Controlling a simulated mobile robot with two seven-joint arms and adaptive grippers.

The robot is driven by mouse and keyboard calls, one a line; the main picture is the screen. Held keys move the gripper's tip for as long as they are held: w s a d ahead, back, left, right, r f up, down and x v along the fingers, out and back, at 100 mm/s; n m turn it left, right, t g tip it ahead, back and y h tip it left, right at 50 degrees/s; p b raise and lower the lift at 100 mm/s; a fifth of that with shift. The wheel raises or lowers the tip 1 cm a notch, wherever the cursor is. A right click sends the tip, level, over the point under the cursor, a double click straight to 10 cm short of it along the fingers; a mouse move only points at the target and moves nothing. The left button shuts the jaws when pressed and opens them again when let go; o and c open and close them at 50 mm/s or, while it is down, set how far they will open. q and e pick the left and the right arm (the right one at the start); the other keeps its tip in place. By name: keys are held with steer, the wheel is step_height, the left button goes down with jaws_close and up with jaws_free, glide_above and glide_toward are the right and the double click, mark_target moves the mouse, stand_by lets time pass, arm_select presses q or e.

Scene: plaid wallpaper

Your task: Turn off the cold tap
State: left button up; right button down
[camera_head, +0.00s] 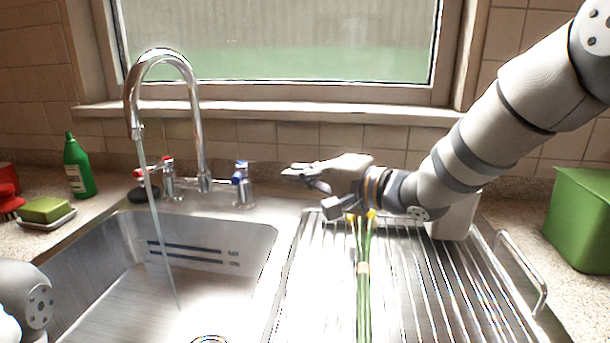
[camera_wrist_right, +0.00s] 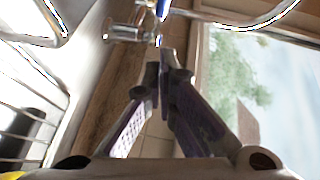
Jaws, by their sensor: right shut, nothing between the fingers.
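The cold tap (camera_head: 240,178) has a blue-marked handle and stands on the sink's back ledge, right of the chrome spout (camera_head: 195,120). A thin stream of water (camera_head: 157,215) runs from the spout into the sink. My right gripper (camera_head: 287,172) is shut and empty, a short way right of the cold tap, its fingers pointing left toward it. In the right wrist view the closed fingertips (camera_wrist_right: 163,75) show below the chrome tap with its blue mark (camera_wrist_right: 162,8), with a gap between them. My left gripper is out of view.
The hot tap (camera_head: 168,178) with red marking stands left of the spout. Flowers with green stems (camera_head: 363,285) lie on the ridged drainer below my right gripper. A green bottle (camera_head: 78,165) and a sponge (camera_head: 45,209) are at left; a green box (camera_head: 580,218) is at right.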

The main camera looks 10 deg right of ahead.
mark_target(240, 175)
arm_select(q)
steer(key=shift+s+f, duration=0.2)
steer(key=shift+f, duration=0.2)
arm_select(e)
steer(key=w+a+f, duration=0.1)
steer(key=w+a, duration=0.3)
steer(key=a, duration=0.3)
steer(key=shift+f, duration=0.35)
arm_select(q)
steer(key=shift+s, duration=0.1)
arm_select(e)
steer(key=shift+w, duration=0.1)
